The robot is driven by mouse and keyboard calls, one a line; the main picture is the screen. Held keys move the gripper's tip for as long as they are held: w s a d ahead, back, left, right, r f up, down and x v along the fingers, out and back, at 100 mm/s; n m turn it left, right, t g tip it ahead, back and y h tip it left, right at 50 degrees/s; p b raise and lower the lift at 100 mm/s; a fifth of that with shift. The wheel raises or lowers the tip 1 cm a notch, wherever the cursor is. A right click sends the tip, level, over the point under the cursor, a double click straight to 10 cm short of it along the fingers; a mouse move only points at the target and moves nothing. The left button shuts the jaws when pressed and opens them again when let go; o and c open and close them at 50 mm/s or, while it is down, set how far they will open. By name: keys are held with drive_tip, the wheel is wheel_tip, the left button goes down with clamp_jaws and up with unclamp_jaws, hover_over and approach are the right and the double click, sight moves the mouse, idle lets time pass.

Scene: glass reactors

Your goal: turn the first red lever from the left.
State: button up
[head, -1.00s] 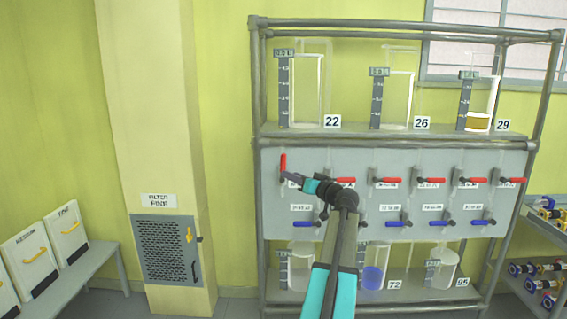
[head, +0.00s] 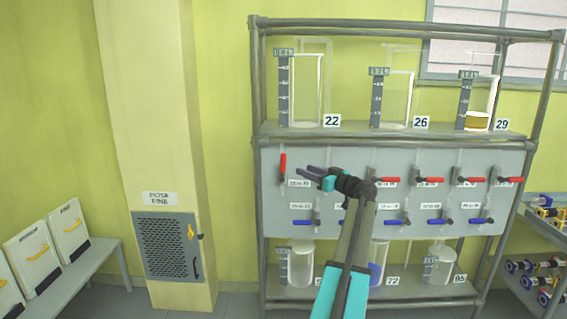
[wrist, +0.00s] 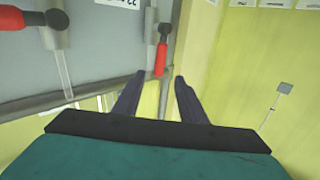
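The first red lever from the left (head: 283,163) stands upright on the grey panel, and it also shows in the wrist view (wrist: 161,58). My gripper (head: 302,172) is open and empty just to the right of it. In the wrist view, the two dark fingers (wrist: 159,77) are spread, with the lever ahead of the gap between them and apart from both. My gripper and arm hide part of the second lever's place in the head view.
Other red levers (head: 428,181) lie sideways along the panel, one also near the wrist view's corner (wrist: 12,18). Blue levers (head: 392,222) sit below. Glass vessels stand on the upper shelf (head: 350,132) and lower shelf.

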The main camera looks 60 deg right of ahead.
sight(285, 163)
drive_tip(key=p+x, duration=0.4)
drive_tip(key=x, duration=1)
drive_tip(key=shift+s, duration=0.1)
clamp_jaws()
